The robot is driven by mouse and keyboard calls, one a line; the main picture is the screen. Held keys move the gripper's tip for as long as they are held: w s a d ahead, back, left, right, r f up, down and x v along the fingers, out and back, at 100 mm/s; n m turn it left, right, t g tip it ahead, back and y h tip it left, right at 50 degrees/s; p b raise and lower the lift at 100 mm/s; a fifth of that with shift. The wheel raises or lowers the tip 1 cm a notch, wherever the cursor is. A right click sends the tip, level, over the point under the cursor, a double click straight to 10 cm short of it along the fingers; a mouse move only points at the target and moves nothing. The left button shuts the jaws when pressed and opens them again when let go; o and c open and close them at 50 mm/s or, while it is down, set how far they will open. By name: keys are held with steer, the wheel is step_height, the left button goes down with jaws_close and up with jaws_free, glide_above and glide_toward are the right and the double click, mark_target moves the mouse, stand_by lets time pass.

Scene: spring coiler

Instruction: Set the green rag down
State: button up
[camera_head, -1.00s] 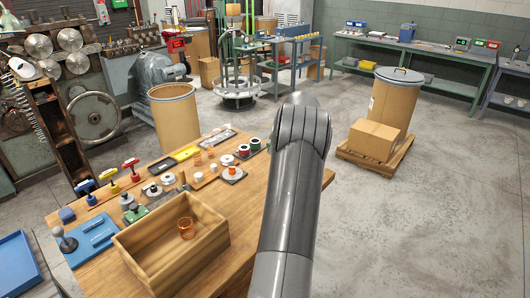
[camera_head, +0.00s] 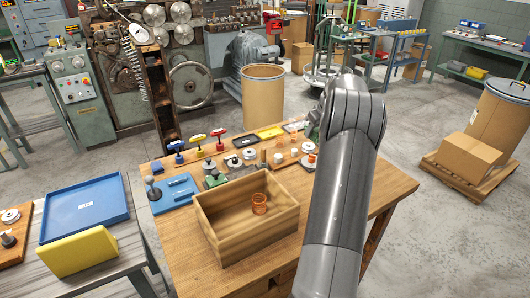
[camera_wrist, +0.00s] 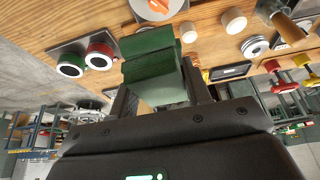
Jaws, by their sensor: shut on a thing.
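The green rag (camera_wrist: 148,48) is a folded dark green cloth in the wrist view. My gripper (camera_wrist: 158,82) is shut on it, with the dark fingers on either side of its lower part. The rag is over or near the wooden bench top (camera_wrist: 205,25); I cannot tell whether it touches the bench.
Red and green spools (camera_wrist: 98,55) are beside the rag. A blue tray (camera_head: 88,207) and yellow bin (camera_head: 82,252) are on the left table.

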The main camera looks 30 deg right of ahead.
steer(key=w+a+f, duration=0.2)
steer(key=w+a, duration=0.2)
steer(key=w, duration=0.1)
steer(key=w+a+f, duration=0.2)
steer(key=w+a, duration=0.3)
steer(key=w+a+f, duration=0.2)
steer(key=w+a, duration=0.2)
steer(key=w, duration=0.1)
steer(key=shift+a+f, duration=0.15)
steer(key=shift+f, duration=0.2)
steer(key=shift+w+f, duration=0.1)
steer(key=shift+f, duration=1.95)
steer(key=shift+f, duration=0.2)
steer(key=o, duration=0.7)
steer(key=shift+c, duration=0.2)
